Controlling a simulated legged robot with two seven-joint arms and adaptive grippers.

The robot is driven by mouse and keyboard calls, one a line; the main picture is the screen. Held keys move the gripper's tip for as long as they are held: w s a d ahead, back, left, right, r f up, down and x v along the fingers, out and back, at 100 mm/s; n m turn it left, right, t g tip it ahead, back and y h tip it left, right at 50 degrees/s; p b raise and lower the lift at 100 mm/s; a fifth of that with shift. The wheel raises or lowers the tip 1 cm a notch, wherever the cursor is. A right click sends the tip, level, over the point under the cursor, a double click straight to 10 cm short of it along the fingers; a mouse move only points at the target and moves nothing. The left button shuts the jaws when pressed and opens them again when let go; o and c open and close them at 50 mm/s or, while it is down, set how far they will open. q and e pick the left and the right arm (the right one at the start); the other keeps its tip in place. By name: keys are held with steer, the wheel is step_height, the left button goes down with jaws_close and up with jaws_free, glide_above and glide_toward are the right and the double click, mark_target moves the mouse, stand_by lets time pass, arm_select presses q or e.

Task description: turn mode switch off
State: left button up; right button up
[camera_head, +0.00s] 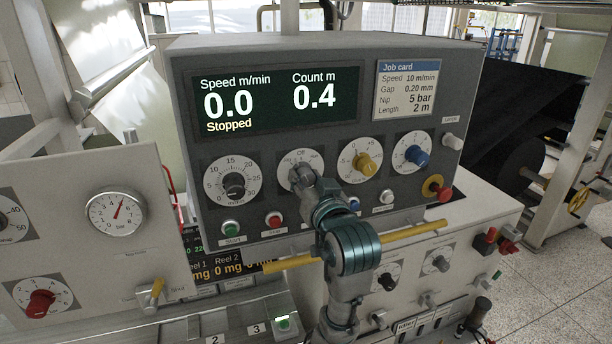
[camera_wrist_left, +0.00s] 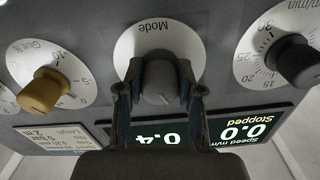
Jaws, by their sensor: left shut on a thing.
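The mode switch has a round white dial (camera_head: 287,166) with "Off" printed above it, on the dark grey control panel. In the left wrist view the dial is upside down with the word "Mode", and its dark grey knob (camera_wrist_left: 159,78) sits at the centre. My left gripper (camera_head: 302,178) reaches up from below. Its two fingers (camera_wrist_left: 160,92) are shut on the knob, one on each side. In the head view the gripper hides most of the knob, so its pointer cannot be read there. My right gripper is not in view.
The display (camera_head: 280,98) reads speed 0.0, count 0.4 and "Stopped". A speed knob (camera_head: 234,186) is left of the mode dial; yellow (camera_head: 366,165) and blue (camera_head: 416,156) knobs are right. Green (camera_head: 231,228) and red (camera_head: 274,219) buttons lie below. A yellow bar (camera_head: 410,231) passes by my arm.

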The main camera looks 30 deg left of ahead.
arm_select(q)
steer(key=shift+r+m+p, duration=0.15)
steer(key=shift+m+p, duration=0.95)
steer(key=shift+m, duration=1.1)
steer(key=o, duration=1)
steer(key=shift+o, duration=0.9)
steer(key=shift+w, duration=0.2)
steer(key=shift+d, duration=0.1)
steer(key=shift+s, duration=0.1)
steer(key=v, duration=1.2)
steer(key=shift+d, duration=0.15)
